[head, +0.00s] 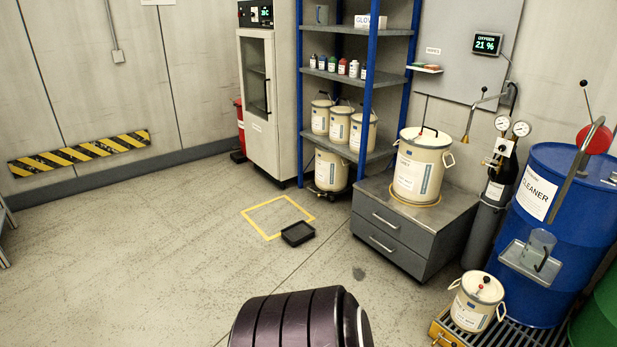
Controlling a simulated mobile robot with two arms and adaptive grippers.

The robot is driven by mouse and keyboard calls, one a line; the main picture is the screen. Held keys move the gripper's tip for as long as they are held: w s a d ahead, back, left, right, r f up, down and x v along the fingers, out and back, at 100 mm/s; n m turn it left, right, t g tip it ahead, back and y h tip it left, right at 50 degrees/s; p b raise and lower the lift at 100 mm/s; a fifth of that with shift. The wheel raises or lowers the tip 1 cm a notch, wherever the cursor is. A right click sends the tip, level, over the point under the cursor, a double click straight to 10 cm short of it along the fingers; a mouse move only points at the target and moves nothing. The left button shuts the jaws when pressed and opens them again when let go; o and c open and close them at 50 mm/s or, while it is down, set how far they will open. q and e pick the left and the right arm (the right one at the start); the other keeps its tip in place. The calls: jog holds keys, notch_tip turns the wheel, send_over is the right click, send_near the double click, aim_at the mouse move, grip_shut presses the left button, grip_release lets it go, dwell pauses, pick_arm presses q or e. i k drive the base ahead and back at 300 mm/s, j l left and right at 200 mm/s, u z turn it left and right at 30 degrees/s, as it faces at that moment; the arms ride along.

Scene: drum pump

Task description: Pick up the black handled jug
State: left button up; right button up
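A clear jug (537,248) with a black handle stands upright on a grey metal ledge (512,258) at the front of the blue drum (560,205), at the right of the head view. Its handle (543,262) faces toward me. The jug looks empty, but its inside is hard to make out. Neither my left nor my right gripper is in view. No gripper is seen near the jug.
A gas cylinder (490,205) with gauges is left of the drum. A grey drawer cabinet (400,245) bears another pail (418,175). A black tray (298,233) lies on open floor.

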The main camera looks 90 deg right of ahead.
aim_at(541, 243)
jog(key=k+l+z, duration=0.1)
jog(key=l+z, duration=0.55)
jog(key=z, duration=0.2)
jog(key=l+z, duration=0.8)
jog(key=i+l+z, duration=0.15)
jog(key=z, duration=0.25)
jog(key=k+l+z, duration=0.15)
jog(key=l+z, duration=0.85)
jog(key=l, duration=0.15)
jog(key=i+l+z, duration=0.1)
jog(key=l+z, duration=0.35)
jog(key=l, duration=0.15)
